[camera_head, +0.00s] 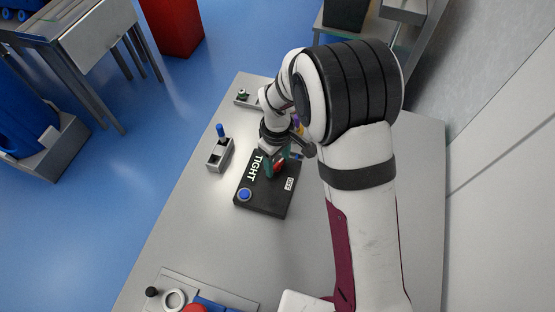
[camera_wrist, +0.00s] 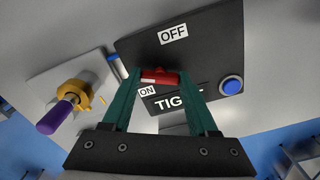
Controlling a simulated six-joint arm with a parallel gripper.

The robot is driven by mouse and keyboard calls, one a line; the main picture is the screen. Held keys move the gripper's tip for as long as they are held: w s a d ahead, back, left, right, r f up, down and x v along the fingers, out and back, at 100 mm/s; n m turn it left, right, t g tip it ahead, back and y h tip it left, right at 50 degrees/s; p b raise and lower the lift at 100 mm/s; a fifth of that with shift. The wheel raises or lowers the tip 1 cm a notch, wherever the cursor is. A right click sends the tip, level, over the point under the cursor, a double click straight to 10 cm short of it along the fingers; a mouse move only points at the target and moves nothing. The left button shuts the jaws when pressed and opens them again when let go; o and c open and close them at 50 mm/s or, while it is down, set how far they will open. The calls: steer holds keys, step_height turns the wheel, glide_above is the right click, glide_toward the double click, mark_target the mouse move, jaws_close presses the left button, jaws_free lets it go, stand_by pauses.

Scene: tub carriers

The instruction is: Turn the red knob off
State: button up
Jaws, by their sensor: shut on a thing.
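The red knob (camera_wrist: 160,76) sits on a black panel (camera_wrist: 215,45) marked TIGHT, with an OFF label at the top of the wrist view and an ON label close to the knob's lower left. My gripper (camera_wrist: 160,74) has its two green fingers at the knob's ends and is shut on it. The knob's bar lies roughly crosswise in the wrist view, nearer the ON label than the OFF label. In the head view the panel (camera_head: 262,205) lies on the grey table, and the knob (camera_head: 279,163) is partly hidden by my gripper (camera_head: 275,168).
A blue button (camera_wrist: 231,85) is on the same panel. A purple-handled part with a yellow collar (camera_wrist: 72,98) stands beside the panel. A grey block with a blue peg (camera_head: 220,155) is left of the panel. A tray with a red part (camera_head: 240,303) lies at the front.

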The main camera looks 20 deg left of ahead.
mark_target(277, 164)
steer(key=m, duration=0.6)
steer(key=shift+m, duration=0.3)
steer(key=m, duration=0.6)
steer(key=shift+m, duration=0.4)
steer(key=o, duration=1.4)
steer(key=shift+c, duration=0.2)
step_height(277, 164, up, 16)
steer(key=shift+f, duration=0.1)
